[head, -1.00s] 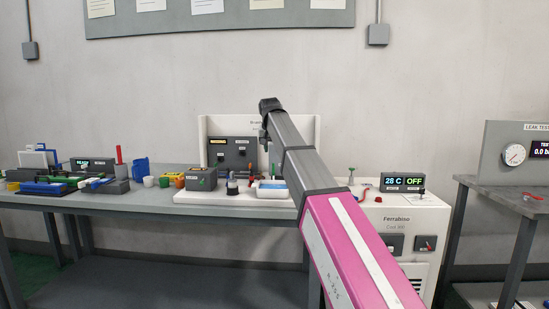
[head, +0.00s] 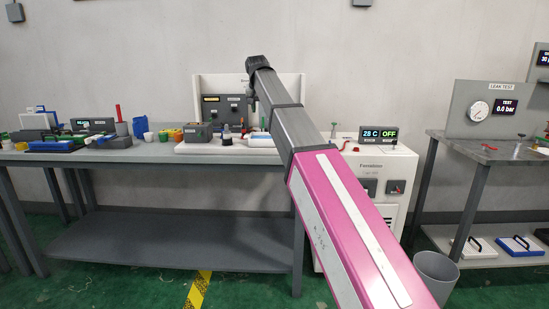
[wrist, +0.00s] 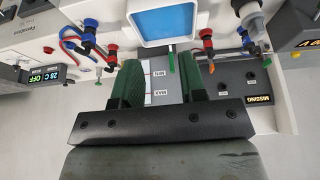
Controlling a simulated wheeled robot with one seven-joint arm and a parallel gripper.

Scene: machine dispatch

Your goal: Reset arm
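My arm (head: 300,150) stretches up and away from the front right, over the bench, in the head view. Its dark wrist end (head: 257,62) is in front of the white machine with the grey panel, and my gripper cannot be made out clearly there. In the wrist view my gripper (wrist: 163,72) has two green fingers set apart, with nothing held between them. A blue-windowed white part (wrist: 168,20) and a panel with MIN and MAX labels lie beyond the fingers.
The bench (head: 140,153) carries several small parts, mostly at left. The white chiller (head: 375,165) reads 28 C and OFF. At right are the leak test table (head: 480,145) and a grey bin (head: 436,275). Floor in front is clear.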

